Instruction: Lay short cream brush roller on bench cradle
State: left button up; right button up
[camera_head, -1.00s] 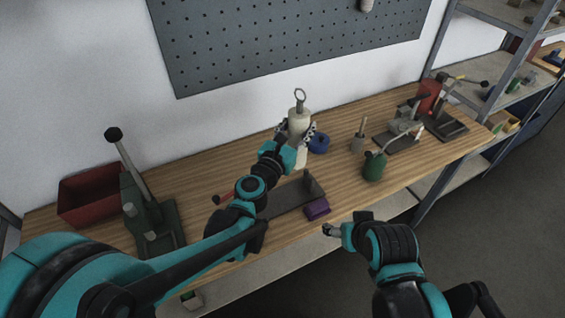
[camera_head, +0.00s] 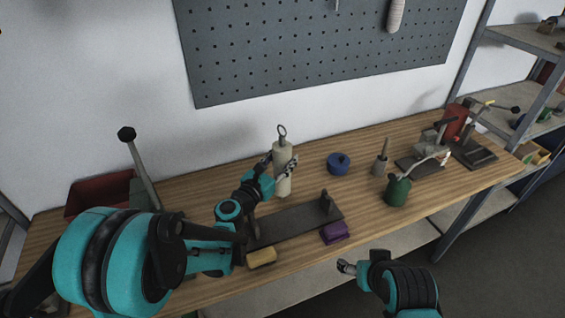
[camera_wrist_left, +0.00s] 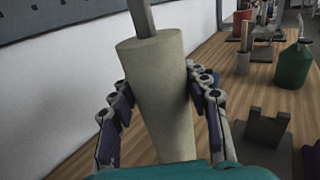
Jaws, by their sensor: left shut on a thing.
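The short cream brush roller (camera_head: 282,157) stands upright in my left gripper (camera_head: 281,172), with a metal rod and ring at its top. The fingers are shut around its body, and the left wrist view shows the roller (camera_wrist_left: 160,90) between both fingers. The dark grey bench cradle (camera_head: 295,222) lies on the bench, in front of and to the right of the roller. It has a flat base and a notched upright at its right end, also in the left wrist view (camera_wrist_left: 265,135). My right gripper (camera_head: 346,267) is beyond the bench's front edge; its jaw state is unclear.
A purple block (camera_head: 335,232) and a yellow block (camera_head: 262,258) lie in front of the cradle. A blue pot (camera_head: 338,164), green can (camera_head: 397,190) and grey pot (camera_head: 380,165) stand to the right.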

pick_arm(q)
jog(key=shift+r, duration=0.1)
jog(key=shift+s, duration=0.1)
jog(key=shift+f, duration=0.25)
jog(key=o, duration=1.3)
jog(key=shift+r, duration=0.1)
